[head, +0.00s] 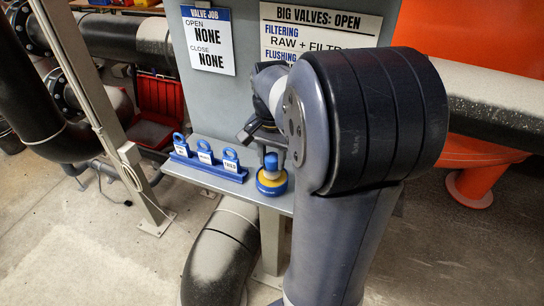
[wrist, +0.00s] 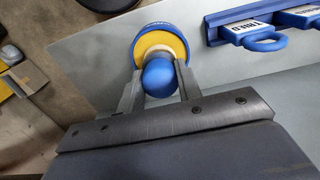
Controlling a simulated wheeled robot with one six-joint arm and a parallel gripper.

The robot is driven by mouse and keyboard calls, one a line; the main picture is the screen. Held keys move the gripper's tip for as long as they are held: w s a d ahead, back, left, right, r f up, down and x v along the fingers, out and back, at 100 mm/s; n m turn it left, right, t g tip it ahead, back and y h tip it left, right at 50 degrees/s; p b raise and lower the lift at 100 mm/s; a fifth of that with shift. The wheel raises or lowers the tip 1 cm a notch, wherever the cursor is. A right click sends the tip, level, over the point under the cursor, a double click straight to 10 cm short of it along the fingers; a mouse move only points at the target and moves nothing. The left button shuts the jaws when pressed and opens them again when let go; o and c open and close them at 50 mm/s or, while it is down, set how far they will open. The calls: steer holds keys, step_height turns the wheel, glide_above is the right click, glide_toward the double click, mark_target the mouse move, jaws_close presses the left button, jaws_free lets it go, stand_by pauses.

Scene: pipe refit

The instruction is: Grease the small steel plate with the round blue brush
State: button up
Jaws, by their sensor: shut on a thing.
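The round blue brush (head: 271,178) stands upright on a narrow grey shelf (head: 215,176), with a blue knob on top, a yellow disc under it and a blue rim around that. In the wrist view the brush (wrist: 160,45) is seen from above, with my gripper (wrist: 159,82) shut on its knob, one finger on each side. It appears to be still on the shelf. In the head view my arm hides most of the gripper. I cannot make out a small steel plate in either view.
A blue rack (head: 205,169) with three blue ringed, labelled tags stands on the shelf just left of the brush. A grey panel with signs (head: 208,40) rises behind. A black pipe (head: 222,255) runs below, and a thin post (head: 105,120) stands at left.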

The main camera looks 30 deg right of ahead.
mark_target(273, 156)
steer(key=shift+f, duration=0.55)
stand_by(1.2)
steer(key=shift+r, duration=0.1)
step_height(273, 156, up, 7)
steer(key=p, duration=0.6)
steer(key=shift+s, duration=0.1)
stand_by(0.8)
